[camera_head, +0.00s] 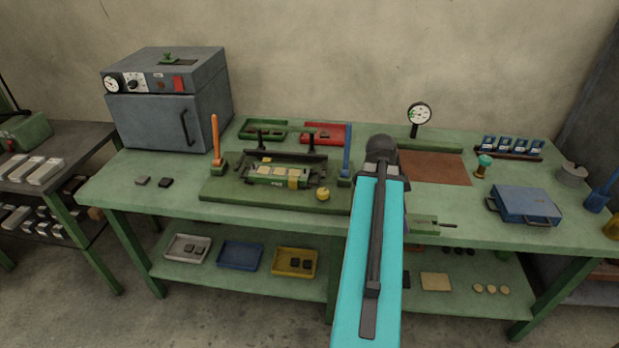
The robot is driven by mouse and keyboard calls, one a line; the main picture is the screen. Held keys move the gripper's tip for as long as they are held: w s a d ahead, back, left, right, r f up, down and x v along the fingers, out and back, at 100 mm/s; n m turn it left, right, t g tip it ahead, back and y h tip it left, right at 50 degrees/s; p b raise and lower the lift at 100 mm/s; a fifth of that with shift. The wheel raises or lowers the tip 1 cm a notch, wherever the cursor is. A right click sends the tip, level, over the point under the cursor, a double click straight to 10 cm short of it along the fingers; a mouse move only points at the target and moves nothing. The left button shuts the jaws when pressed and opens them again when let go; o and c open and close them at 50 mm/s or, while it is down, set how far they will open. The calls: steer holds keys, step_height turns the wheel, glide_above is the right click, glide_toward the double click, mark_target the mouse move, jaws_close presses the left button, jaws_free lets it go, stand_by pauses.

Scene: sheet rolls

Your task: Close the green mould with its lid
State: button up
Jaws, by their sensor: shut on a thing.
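An open green mould (270,180) with pale pieces inside sits in a dark-framed fixture on a dark green base (225,190), left of the middle of the bench. A flat green piece with a thin dark handle (425,222) shows at the bench's front edge, just right of my arm; its left part is hidden. I cannot tell whether it is the mould's lid, or whether it is held or lying there. My turquoise arm rises from the bottom of the view to a dark joint. My gripper is hidden behind the arm, so its fingers do not show.
An orange lever (215,138) and a blue lever (347,150) stand on the fixture's base, with a yellow knob (323,194) in front. A grey oven (165,105) is at the back left. A blue case (525,204) lies right. The bench's left front is mostly clear.

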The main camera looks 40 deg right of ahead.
stand_by(0.4)
steer(key=shift+w+a+r, duration=0.1)
steer(key=shift+w+a, duration=0.05)
steer(key=shift+w, duration=0.25)
steer(key=w+a+r+n+t+h, duration=0.1)
steer(key=w+a+r+n, duration=0.25)
steer(key=w+a, duration=0.8)
steer(key=w+a+r+n+t+h, duration=0.15)
steer(key=w+a+n, duration=0.5)
steer(key=w, duration=0.85)
steer(key=w+a+r+n+t+y, duration=0.1)
steer(key=w+a+r+n, duration=0.2)
steer(key=a, duration=0.7)
steer(key=w+a+r+n+t+y, duration=0.2)
steer(key=w+a+r+n, duration=0.1)
steer(key=w+a+n, duration=0.4)
steer(key=w+a+r+n+t+y, duration=0.2)
steer(key=a+n, duration=0.6)
steer(key=a, duration=0.7)
steer(key=shift+w+r, duration=0.5)
steer(key=shift+w, duration=0.9)
steer(key=shift+t, duration=0.25)
steer(key=shift+d, duration=0.15)
